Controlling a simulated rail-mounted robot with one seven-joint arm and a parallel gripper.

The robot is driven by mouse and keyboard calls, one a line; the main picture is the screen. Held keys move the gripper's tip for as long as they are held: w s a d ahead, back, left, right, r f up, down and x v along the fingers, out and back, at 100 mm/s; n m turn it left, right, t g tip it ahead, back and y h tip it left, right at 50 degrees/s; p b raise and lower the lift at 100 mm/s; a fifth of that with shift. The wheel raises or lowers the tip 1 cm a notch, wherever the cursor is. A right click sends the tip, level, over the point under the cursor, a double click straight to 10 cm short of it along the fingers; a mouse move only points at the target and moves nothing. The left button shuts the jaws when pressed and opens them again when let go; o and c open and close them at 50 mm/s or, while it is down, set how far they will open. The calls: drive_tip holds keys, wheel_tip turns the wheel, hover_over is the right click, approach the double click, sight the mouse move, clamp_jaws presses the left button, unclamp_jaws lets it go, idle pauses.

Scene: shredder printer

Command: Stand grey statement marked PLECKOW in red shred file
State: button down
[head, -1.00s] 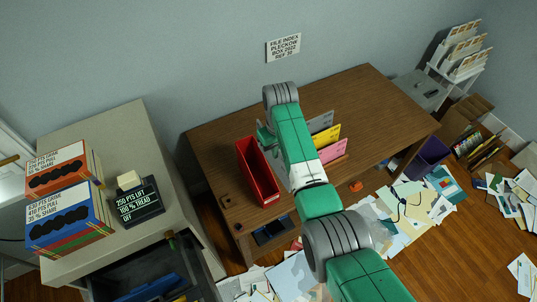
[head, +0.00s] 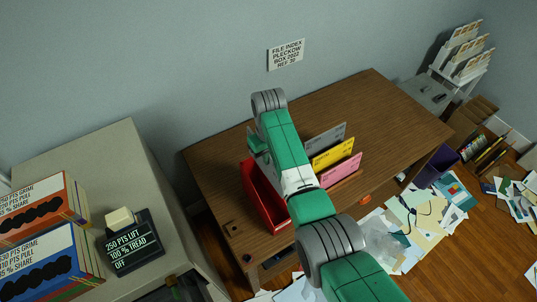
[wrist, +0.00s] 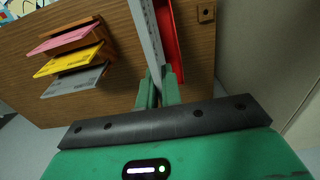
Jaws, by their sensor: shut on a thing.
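My gripper (wrist: 158,85) is shut on a thin pale grey sheet (wrist: 147,32), seen nearly edge-on in the wrist view. No marking on it can be read from here. The red file (wrist: 176,45) is right beside the sheet; I cannot tell whether the sheet is inside it or touching it. In the head view the red file (head: 262,195) stands on the brown desk, partly covered by my arm. My gripper (head: 256,142) is at the file's far end there, and the held sheet is hidden.
A wooden rack on the desk (head: 390,112) holds a grey card (head: 325,142), a yellow card (head: 333,153) and a pink card (head: 338,170). A wall sign (head: 286,54) reads FILE INDEX PLECKOW. A cabinet (head: 85,150) stands left. Papers litter the floor.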

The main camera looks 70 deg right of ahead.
drive_tip(key=shift+f+b, duration=0.8)
drive_tip(key=shift+f, duration=0.7)
drive_tip(key=shift+r+p, duration=0.2)
drive_tip(key=shift+p, duration=0.3)
wheel_tip(320, 180, down, 22)
drive_tip(key=b, duration=1.6)
drive_tip(key=shift+r+b, duration=0.2)
drive_tip(key=shift+b, duration=0.2)
drive_tip(key=c, duration=1.5)
unclamp_jaws()
drive_tip(key=shift+r, duration=0.1)
